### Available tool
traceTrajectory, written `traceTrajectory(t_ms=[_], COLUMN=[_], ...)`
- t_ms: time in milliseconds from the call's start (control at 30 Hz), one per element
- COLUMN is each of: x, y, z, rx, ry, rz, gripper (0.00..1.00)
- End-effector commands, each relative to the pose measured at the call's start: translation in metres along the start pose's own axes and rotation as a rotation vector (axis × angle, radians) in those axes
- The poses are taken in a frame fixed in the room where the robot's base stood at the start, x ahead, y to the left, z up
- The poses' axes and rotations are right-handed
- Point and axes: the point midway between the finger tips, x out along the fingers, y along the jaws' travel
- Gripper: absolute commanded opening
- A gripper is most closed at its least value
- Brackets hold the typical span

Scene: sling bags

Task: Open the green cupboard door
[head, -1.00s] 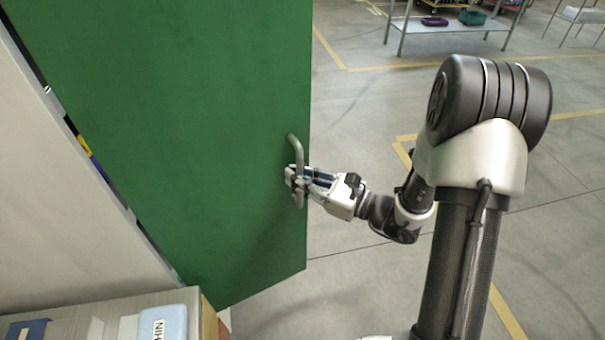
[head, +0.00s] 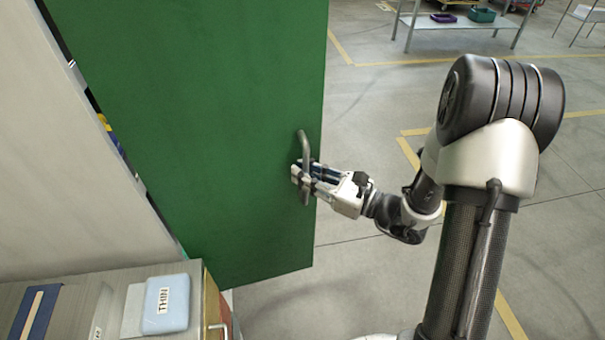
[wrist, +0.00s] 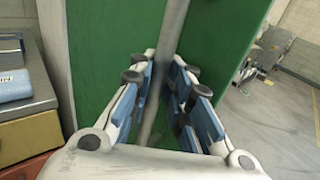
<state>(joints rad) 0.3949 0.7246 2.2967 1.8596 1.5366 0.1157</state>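The green cupboard door (head: 200,120) stands swung partly out from the cupboard, with a gap along its left edge. Its grey bar handle (head: 304,145) is near the door's right edge. My gripper (head: 306,180) is at the handle, with its fingers on both sides of the bar. In the wrist view the handle (wrist: 168,60) runs between the blue-padded fingers of my gripper (wrist: 170,85), which appear closed around it. The exact finger contact is partly hidden by the finger links.
The cupboard's pale side (head: 70,170) is at the left. A grey-topped drawer unit (head: 100,300) with a blue box labelled THIN (head: 166,303) stands at the lower left, near the door's bottom edge. Open floor (head: 370,100) lies right of the door. A metal shelf table (head: 470,20) stands far back.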

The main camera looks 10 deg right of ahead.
Motion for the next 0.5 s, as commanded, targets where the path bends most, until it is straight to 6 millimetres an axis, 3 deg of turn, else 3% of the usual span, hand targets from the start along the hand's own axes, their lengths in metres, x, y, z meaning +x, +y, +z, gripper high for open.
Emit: traceTrajectory(t_ms=[267, 500], x=[0.0001, 0.0005], y=[0.0001, 0.0012], z=[0.0001, 0.0000], rx=[-0.001, 0.000], ry=[0.000, 0.000], rz=[0.000, 0.003], gripper=[0.32, 0.33])
